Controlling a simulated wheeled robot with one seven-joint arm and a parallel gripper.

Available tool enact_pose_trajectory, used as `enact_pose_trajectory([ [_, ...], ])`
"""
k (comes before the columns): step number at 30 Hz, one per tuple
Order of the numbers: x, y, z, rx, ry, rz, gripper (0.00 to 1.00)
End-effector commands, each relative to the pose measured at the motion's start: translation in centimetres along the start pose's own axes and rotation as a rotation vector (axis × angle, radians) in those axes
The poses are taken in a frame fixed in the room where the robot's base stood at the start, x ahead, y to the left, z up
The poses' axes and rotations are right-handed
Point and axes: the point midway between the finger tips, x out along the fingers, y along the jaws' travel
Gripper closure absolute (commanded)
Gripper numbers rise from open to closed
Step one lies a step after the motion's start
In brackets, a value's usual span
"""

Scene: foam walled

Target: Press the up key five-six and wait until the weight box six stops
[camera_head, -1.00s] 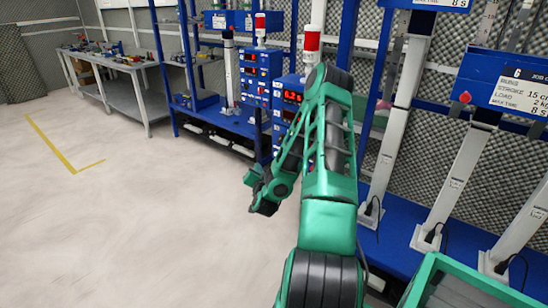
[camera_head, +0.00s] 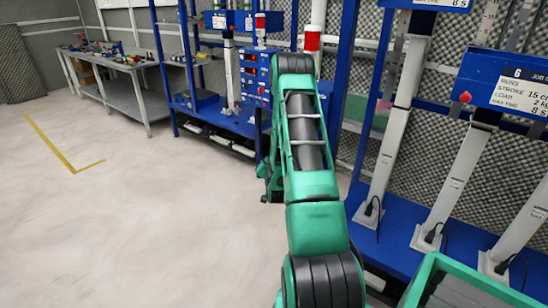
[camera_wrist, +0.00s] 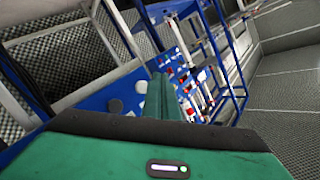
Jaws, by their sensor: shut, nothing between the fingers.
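My gripper (camera_wrist: 160,97) shows in the wrist view with its green fingers together and nothing between them. Beyond the fingers, a blue panel (camera_wrist: 183,82) carries red and white keys, too small and blurred to read. In the head view my arm covers most of the nearer blue control box. Its red and white beacon (camera_head: 312,42) shows above the arm. A second blue control box (camera_head: 256,78) with red displays stands farther back. I cannot make out up key five-six or weight box six.
White slanted columns (camera_head: 455,185) stand on a blue base (camera_head: 398,240) at the right, with black cables. A grey workbench (camera_head: 118,75) with small items stands at the back left. The pale floor (camera_head: 130,230) at the left is clear.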

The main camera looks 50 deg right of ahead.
Motion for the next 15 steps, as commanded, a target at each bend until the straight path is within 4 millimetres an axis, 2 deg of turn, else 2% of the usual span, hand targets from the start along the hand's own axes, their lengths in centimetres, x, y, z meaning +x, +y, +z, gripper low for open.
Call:
enact_pose_trajectory([
  [15, 1.24, 0.70, -1.07, 0.001, 0.003, -0.002, 1.00],
])
